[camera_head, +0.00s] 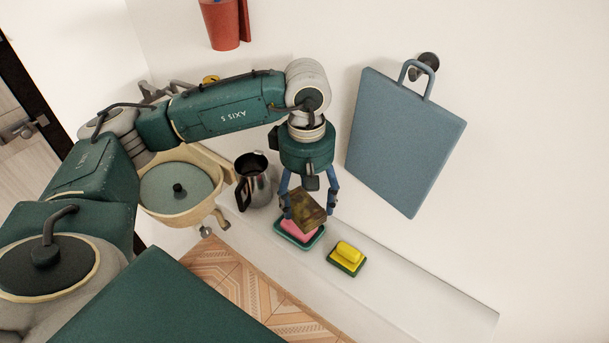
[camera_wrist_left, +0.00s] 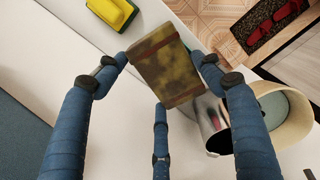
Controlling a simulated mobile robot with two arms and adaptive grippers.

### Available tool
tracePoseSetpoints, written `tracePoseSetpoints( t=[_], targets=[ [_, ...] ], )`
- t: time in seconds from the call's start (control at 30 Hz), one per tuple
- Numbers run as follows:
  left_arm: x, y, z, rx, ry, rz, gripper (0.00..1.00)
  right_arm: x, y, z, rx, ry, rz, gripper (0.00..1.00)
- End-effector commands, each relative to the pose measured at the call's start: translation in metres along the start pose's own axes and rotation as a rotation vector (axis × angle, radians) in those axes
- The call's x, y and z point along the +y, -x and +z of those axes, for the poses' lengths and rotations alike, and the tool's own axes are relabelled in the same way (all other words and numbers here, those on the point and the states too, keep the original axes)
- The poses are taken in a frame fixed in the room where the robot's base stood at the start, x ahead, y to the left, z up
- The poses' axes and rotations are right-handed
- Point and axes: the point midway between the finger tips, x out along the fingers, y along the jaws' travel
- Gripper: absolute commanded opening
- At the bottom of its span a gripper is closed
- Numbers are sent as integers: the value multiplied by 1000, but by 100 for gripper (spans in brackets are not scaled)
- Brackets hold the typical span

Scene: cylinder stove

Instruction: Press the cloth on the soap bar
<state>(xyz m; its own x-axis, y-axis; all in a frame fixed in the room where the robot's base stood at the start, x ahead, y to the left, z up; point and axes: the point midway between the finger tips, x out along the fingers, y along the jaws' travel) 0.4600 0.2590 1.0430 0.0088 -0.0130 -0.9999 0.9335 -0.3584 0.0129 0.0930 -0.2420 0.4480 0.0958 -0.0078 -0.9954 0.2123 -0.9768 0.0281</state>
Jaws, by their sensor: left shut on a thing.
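My left gripper (camera_head: 308,204) is shut on the cloth (camera_head: 309,212), a brown and mottled yellow-green folded block with darker edge bands. In the left wrist view the cloth (camera_wrist_left: 165,66) sits between blue fingers. The pink soap bar (camera_head: 296,231) lies in a teal dish (camera_head: 317,242) on the white ledge. The cloth is directly over the soap's far part and hides it; I cannot tell whether they touch. In the left wrist view the cloth covers the soap, and only a bit of green shows beside it. My right gripper is not in view.
A yellow sponge or block (camera_head: 348,251) on a green base sits right of the soap dish on the ledge (camera_head: 420,300). A metal pitcher (camera_head: 258,188) stands close on the left, by a lidded cream pot (camera_head: 160,208). A blue board (camera_head: 405,135) hangs on the wall.

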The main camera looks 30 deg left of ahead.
Motion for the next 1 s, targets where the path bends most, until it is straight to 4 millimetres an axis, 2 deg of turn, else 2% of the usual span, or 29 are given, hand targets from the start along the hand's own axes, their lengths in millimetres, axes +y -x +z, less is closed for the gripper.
tracePoseSetpoints(
  t=[0.03,0.1,0.2,0.3,0.5,0.6,0.77,1.0],
  targets=[
    [1,4,-9,1,95,-6,46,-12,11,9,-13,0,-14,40],
    [2,3,-19,4,199,-9,46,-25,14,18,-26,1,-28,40],
    [2,0,-26,9,277,-11,46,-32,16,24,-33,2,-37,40],
    [2,-4,-27,9,296,-11,46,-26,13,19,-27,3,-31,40],
    [2,-18,-27,9,292,-11,46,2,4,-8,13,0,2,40],
    [2,-29,-27,9,291,-11,46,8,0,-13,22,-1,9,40],
    [2,-46,-27,9,290,-11,46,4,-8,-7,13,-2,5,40],
    [2,-60,-27,9,289,-10,46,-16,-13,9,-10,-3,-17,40]
  ],
)
